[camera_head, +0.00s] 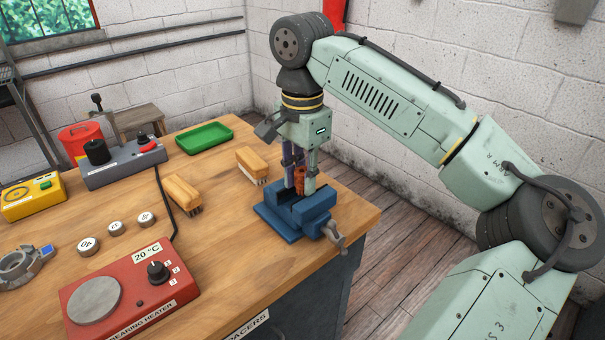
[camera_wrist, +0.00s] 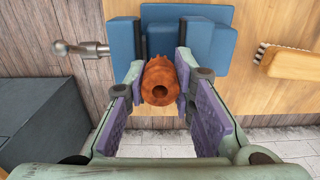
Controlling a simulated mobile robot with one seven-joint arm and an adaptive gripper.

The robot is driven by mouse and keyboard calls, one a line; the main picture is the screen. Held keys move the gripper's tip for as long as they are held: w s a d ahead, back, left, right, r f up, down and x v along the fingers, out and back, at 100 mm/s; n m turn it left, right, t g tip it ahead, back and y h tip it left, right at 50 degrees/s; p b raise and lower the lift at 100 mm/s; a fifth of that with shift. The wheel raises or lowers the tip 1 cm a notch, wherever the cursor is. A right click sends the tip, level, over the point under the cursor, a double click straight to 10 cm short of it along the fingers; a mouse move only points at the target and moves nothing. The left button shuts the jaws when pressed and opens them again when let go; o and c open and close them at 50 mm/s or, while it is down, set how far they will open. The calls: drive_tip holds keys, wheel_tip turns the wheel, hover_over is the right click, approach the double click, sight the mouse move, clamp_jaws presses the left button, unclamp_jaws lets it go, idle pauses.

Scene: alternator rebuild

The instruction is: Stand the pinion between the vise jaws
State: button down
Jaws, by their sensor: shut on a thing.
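The pinion (camera_wrist: 160,80) is a rusty orange-brown toothed part with a hole in its end. In the wrist view it sits between the two fingertips of my gripper (camera_wrist: 160,85), which is shut on it. In the head view the pinion (camera_head: 299,181) shows upright between the fingers, at the blue vise (camera_head: 290,220). The vise also shows in the wrist view (camera_wrist: 210,25), behind the pinion. My gripper (camera_head: 299,185) points down over the vise jaws. The fingers and pinion hide part of the jaw gap, so I cannot tell whether the pinion touches the vise.
Two wooden brushes (camera_head: 182,193) (camera_head: 252,163) lie left of the vise. A green tray (camera_head: 204,136) is at the back. A red bearing heater (camera_head: 130,291) stands at the front left. The vise handle (camera_head: 334,234) sticks out near the table's right edge.

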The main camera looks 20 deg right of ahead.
idle(0.5)
drive_tip(key=c, duration=1.3)
unclamp_jaws()
wheel_tip(320, 180, up, 3)
drive_tip(key=p, duration=0.2)
drive_tip(key=shift+f+p, duration=0.1)
drive_tip(key=shift+p, duration=0.2)
drive_tip(key=shift+r, duration=2.6)
drive_tip(key=shift+s+f, duration=0.1)
